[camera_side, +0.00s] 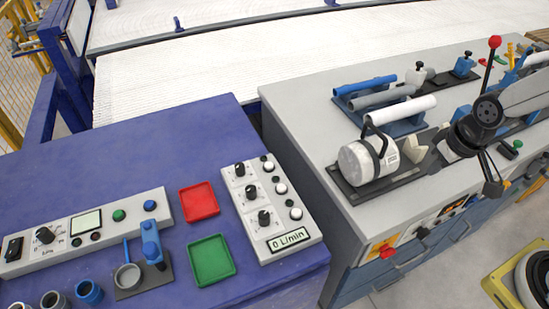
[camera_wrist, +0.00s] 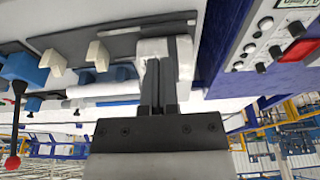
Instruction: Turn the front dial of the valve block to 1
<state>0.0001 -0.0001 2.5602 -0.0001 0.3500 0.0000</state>
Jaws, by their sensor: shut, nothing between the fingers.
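The valve block (camera_side: 270,208) is a white box on the blue table, with three black dials in a row, buttons beside them and a display (camera_side: 289,239) reading "0 L/min". The front dial (camera_side: 264,218) is the one nearest the display; its setting is too small to read. The block also shows at the upper right of the wrist view (camera_wrist: 250,52). My gripper (camera_side: 490,182) is at the right, above the grey bench and well apart from the block. In the wrist view its fingers (camera_wrist: 158,62) are shut together and empty.
A white canister with a black handle (camera_side: 362,163) and several pipes on a blue rack (camera_side: 388,127) stand on the grey bench. A red tray (camera_side: 199,201) and a green tray (camera_side: 211,260) lie left of the block. A gap separates bench and table.

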